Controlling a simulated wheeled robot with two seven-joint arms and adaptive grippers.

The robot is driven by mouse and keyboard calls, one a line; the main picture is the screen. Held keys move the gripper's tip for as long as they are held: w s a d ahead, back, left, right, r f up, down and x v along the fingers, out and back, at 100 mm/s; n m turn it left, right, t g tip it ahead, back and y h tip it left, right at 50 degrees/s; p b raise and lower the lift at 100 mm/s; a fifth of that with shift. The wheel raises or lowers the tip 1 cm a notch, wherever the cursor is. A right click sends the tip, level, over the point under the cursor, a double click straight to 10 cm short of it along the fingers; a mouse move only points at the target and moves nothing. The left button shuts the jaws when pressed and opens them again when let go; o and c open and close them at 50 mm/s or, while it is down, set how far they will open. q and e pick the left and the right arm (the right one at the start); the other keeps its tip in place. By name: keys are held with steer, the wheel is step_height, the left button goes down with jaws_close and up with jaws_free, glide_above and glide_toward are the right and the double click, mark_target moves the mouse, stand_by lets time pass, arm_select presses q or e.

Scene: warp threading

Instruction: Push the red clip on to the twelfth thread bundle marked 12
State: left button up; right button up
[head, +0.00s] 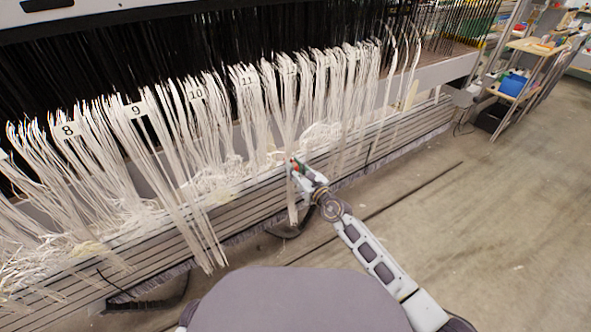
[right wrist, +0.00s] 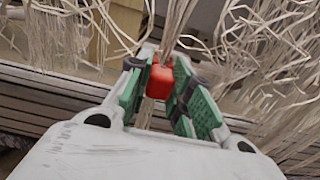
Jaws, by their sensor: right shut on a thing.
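The red clip (right wrist: 160,78) sits between the green-padded fingers of my right gripper (right wrist: 162,90), which is shut on it. In the head view my right gripper (head: 297,168) is at the lower part of a hanging white thread bundle (head: 289,115), right of the bundle marked 11. Its own tag is too small to read clearly. In the right wrist view the threads (right wrist: 178,25) rise from just behind the clip, and some strands show below it. I cannot tell whether the clip is around the threads or only against them. My left gripper is not in view.
Bundles with tags 8 (head: 67,129), 9 (head: 135,110), 10 (head: 196,93) and 11 (head: 248,80) hang to the left. More bundles hang close on the right. A slatted beam (head: 250,205) runs behind the gripper. The floor (head: 480,230) at right is mostly clear.

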steer(key=shift+x, duration=0.8)
steer(key=shift+a, duration=0.1)
stand_by(1.3)
steer(key=o, duration=0.9)
steer(key=shift+o, duration=0.3)
steer(key=o, duration=0.4)
steer(key=shift+c, duration=0.2)
steer(key=shift+s, duration=0.1)
steer(key=p+v, duration=0.2)
steer(key=v, duration=0.6)
steer(key=shift+s+d, duration=0.25)
steer(key=shift+d, duration=0.05)
stand_by(0.8)
